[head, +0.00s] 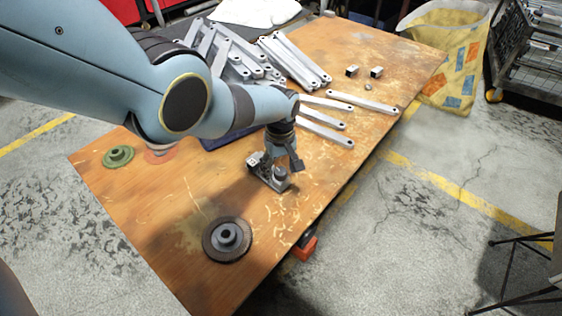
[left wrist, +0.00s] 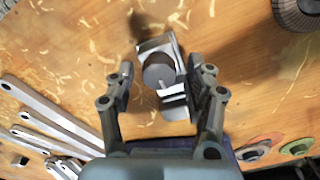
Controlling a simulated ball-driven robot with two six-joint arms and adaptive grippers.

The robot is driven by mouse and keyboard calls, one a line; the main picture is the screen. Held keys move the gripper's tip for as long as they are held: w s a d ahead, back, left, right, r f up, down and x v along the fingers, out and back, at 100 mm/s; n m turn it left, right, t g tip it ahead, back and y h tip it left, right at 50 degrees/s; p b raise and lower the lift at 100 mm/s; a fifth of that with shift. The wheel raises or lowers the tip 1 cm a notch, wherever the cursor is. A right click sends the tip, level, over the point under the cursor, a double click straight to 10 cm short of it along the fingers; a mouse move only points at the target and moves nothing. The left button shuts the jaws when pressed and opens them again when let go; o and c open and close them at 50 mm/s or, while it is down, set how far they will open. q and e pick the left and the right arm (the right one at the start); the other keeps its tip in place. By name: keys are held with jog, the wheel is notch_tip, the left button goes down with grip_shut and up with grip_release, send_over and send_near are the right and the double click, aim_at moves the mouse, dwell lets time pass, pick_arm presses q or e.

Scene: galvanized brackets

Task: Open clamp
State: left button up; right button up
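The clamp (head: 266,180) is a small grey metal block with a round knob, standing on the wooden table. In the left wrist view the clamp (left wrist: 160,72) shows from above, its dark cylindrical knob in the middle and bright metal plates around it. My left gripper (head: 279,160) points down over the clamp. In the left wrist view the fingers of my left gripper (left wrist: 166,72) are spread, one on each side of the knob, with gaps of bare table visible. My right gripper is in neither view.
Several galvanized brackets (head: 325,134) lie on the wooden table (head: 160,210) behind the clamp. A dark flanged disc (head: 228,239) sits in front, a green one (head: 118,157) and a red one (head: 158,155) at left. A dark blue tray (head: 222,141) is partly hidden by my arm.

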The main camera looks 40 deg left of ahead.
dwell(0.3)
pick_arm(q)
jog(key=m, duration=0.4)
jog(key=shift+m, duration=0.3)
jog(key=m, duration=1.3)
jog(key=shift+c, duration=0.3)
jog(key=c, duration=1)
